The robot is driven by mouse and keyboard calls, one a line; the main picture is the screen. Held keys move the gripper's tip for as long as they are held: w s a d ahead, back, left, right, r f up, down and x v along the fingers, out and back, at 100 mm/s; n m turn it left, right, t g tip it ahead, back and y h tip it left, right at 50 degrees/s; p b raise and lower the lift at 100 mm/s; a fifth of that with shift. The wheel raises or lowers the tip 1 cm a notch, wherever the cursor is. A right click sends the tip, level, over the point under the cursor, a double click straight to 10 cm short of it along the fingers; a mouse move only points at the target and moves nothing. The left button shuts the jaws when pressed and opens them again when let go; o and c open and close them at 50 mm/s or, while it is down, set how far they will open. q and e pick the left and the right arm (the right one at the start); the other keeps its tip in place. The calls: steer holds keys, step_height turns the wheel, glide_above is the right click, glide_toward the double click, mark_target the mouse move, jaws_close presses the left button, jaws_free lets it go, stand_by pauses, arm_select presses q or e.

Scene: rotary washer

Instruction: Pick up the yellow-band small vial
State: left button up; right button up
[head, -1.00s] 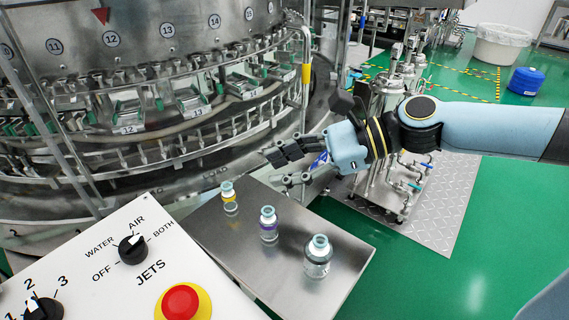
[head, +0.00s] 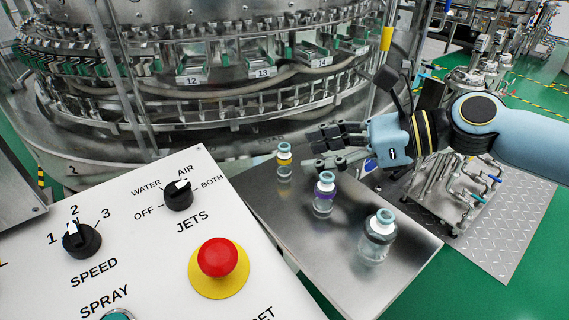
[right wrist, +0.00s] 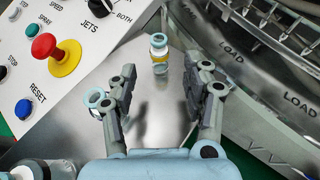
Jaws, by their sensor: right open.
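The yellow-band small vial (head: 284,162) stands upright on a steel plate (head: 285,210), clear glass with a blue-grey top. In the right wrist view the vial (right wrist: 159,48) stands just beyond and between the fingertips. My right gripper (head: 311,150) is open and empty, right of this vial in the head view and apart from it. The right gripper (right wrist: 162,72) shows both fingers spread in the wrist view. A purple-band vial (head: 324,196) stands below the gripper in the head view; in the wrist view it is partly hidden by the left finger. My left gripper is out of view.
A larger dark-banded vial (head: 377,240) stands at the near end of the plate. A white control panel (head: 140,225) with knobs and a red button (head: 218,257) lies left of the plate. The rotary washer (head: 200,100) rises behind. The plate is otherwise bare.

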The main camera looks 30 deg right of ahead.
mark_target(290, 155)
steer(key=b+x, duration=0.1)
steer(key=x, duration=0.4)
steer(key=shift+a+r, duration=0.1)
steer(key=shift+c, duration=0.4)
steer(key=c, duration=0.8)
steer(key=shift+r, duration=0.1)
steer(key=shift+c, duration=0.2)
